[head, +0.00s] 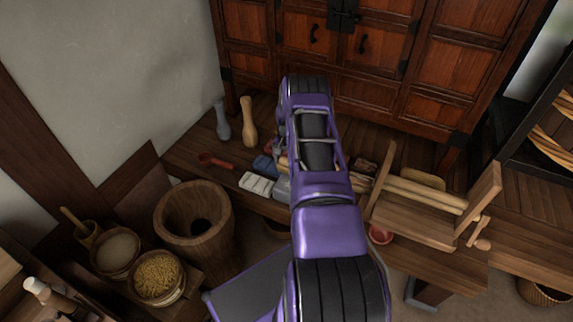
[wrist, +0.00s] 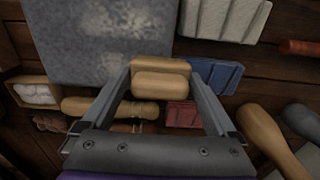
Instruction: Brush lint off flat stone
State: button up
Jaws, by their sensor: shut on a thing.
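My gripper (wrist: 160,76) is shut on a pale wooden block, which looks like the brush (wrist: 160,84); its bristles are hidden. It sits beside the near edge of the flat stone (wrist: 95,45), a mottled grey slab at the upper left of the wrist view. I cannot tell whether the brush touches the stone. No lint is clear on the part of the stone in view. In the head view only a grey corner of the stone (head: 283,188) shows; my arm covers the rest and most of my gripper.
Close by lie folded white cloth (wrist: 228,18), blue cloth (wrist: 216,75), red cloth (wrist: 181,114) and a wooden roller (wrist: 110,108). Wooden (head: 249,122) and grey (head: 222,120) beaters stand at the back left. A wooden frame (head: 425,225) is right of my arm.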

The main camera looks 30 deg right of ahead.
jog(key=shift+s+d+r+p, duration=0.1)
jog(key=shift+s+d+p, duration=0.1)
jog(key=shift+s+d, duration=0.65)
jog(key=shift+s+d+f+p, duration=0.15)
jog(key=shift+s+d, duration=0.25)
jog(key=shift+s, duration=0.8)
jog(key=shift+s+d+r+p, duration=0.2)
jog(key=shift+s+d, duration=0.4)
jog(key=shift+s, duration=0.45)
jog(key=shift+s+d+f, duration=0.1)
jog(key=shift+s+d, duration=0.35)
jog(key=shift+s, duration=0.3)
jog(key=shift+s+d+f, duration=0.1)
jog(key=shift+s+d, duration=0.3)
jog(key=shift+s, duration=0.35)
notch_tip(320, 180, up, 6)
jog(key=p, duration=0.2)
notch_tip(320, 180, up, 3)
jog(key=shift+p, duration=0.6)
